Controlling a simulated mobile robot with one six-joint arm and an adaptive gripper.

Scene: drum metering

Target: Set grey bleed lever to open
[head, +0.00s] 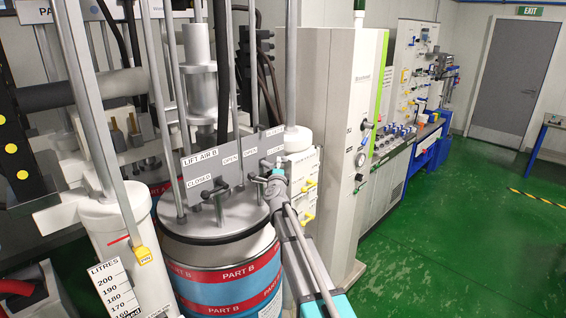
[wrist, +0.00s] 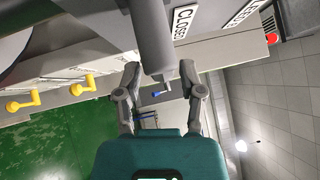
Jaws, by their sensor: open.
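A grey bar (wrist: 151,35), which looks like the grey bleed lever, comes down from the top of the wrist view, beside a CLOSED label (wrist: 184,21). Its lower end is between the two fingertips of my gripper (wrist: 160,76), with a visible gap to each side. My gripper is open. In the head view my gripper (head: 272,173) is at the right end of the grey LIFT AIR B panel (head: 205,166), above the Part B drum. The gripper hides much of the lever there, so its exact setting cannot be told.
A black lever (head: 216,190) is on the panel's left part. The Part B drum (head: 222,284) stands below. Yellow handles (head: 307,185) are right of the gripper, and two yellow handles (wrist: 82,85) show in the wrist view. A white cabinet (head: 325,90) stands behind; green floor is free at right.

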